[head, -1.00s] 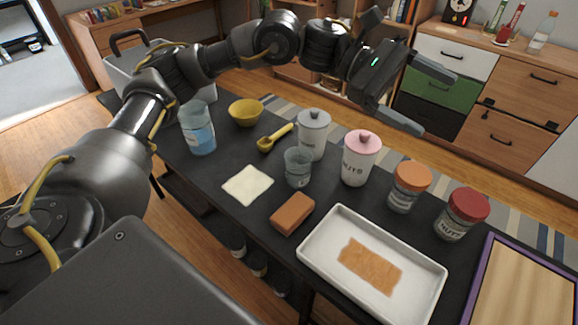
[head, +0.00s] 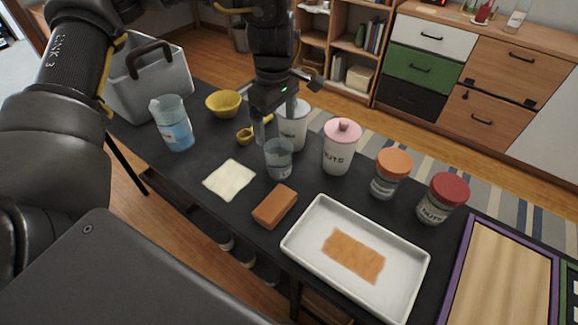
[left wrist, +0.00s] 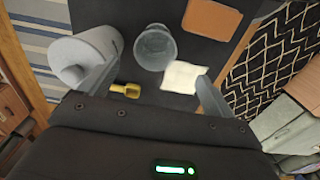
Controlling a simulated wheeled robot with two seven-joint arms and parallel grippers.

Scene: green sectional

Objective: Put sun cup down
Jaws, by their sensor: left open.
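A clear, grey-tinted cup (head: 278,160) stands upright on the dark table (head: 215,212). I cannot make out a sun mark on it. My left gripper (head: 277,122) is open, pointing down just above and behind the cup. In the left wrist view the cup (left wrist: 155,47) lies ahead of the gap between the two spread fingers (left wrist: 155,88), with nothing held between them. The left finger there overlaps the white canister's edge. My right gripper is out of view.
The white canister (head: 293,130) and yellow scoop (head: 245,136) are close to the gripper. A pink-lidded jar (head: 341,150), white cloth (head: 230,180), brown block (head: 275,206) and white tray (head: 310,262) surround the cup. A blue-filled pitcher (head: 175,128) stands left.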

